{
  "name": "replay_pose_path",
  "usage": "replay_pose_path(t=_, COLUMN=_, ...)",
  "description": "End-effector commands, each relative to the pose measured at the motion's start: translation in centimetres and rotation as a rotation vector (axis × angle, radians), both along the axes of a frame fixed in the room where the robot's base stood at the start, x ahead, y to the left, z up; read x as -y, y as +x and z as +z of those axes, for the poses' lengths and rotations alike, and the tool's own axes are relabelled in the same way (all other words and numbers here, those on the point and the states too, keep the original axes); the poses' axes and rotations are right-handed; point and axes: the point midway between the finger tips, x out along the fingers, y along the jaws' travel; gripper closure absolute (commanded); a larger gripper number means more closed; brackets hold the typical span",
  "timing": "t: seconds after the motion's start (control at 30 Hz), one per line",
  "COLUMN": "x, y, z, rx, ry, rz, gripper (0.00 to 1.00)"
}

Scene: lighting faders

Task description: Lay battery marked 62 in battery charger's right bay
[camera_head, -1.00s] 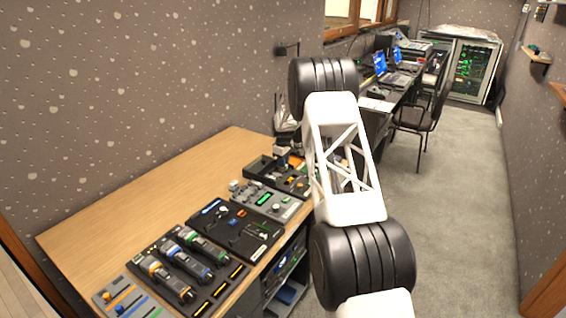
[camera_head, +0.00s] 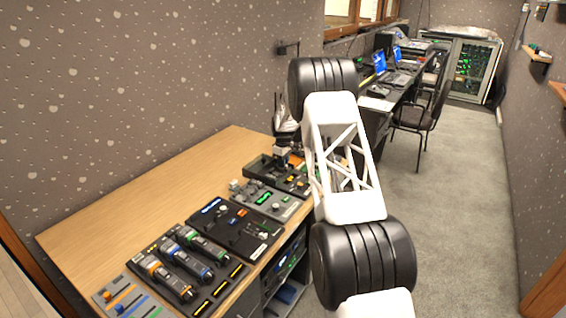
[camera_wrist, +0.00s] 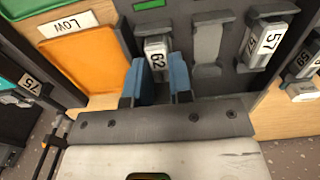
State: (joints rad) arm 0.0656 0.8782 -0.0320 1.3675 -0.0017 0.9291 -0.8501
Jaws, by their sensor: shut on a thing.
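The battery marked 62 (camera_wrist: 156,52) is between the blue fingertips of my gripper (camera_wrist: 157,80) in the wrist view, and my gripper is shut on it. It is at a dark grey panel, in line with its left bay; I cannot tell whether it touches the bay floor. This panel (camera_wrist: 190,82) looks like the battery charger. An empty bay (camera_wrist: 208,45) shows just right of the held battery. In the head view my gripper (camera_head: 282,152) is over the far end of the bench, and the battery is too small to make out there.
A battery marked 57 (camera_wrist: 265,42) lies further right of the empty bay. An orange area (camera_wrist: 80,65) with a LOW label is to the left, with another numbered battery (camera_wrist: 30,82) beyond it. Several devices line the bench's front edge; the wooden bench top (camera_head: 150,195) behind them is clear.

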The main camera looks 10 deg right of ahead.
Motion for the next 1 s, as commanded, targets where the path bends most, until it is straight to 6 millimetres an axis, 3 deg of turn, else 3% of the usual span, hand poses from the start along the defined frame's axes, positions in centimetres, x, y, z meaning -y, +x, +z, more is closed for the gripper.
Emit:
replay_pose_path(t=0.67, x=0.0, y=0.01, z=-0.32, rx=0.0, ry=0.0, rz=0.0, gripper=0.97)
replay_pose_path(t=0.7, x=-0.01, y=0.02, z=-0.32, rx=0.0, ry=0.0, rz=0.0, gripper=0.74)
replay_pose_path(t=0.83, x=0.01, y=0.02, z=-0.33, rx=0.001, ry=0.0, rz=0.0, gripper=0.54)
replay_pose_path(t=1.0, x=0.07, y=0.07, z=-0.32, rx=0.002, ry=-0.001, rz=0.0, gripper=0.51)
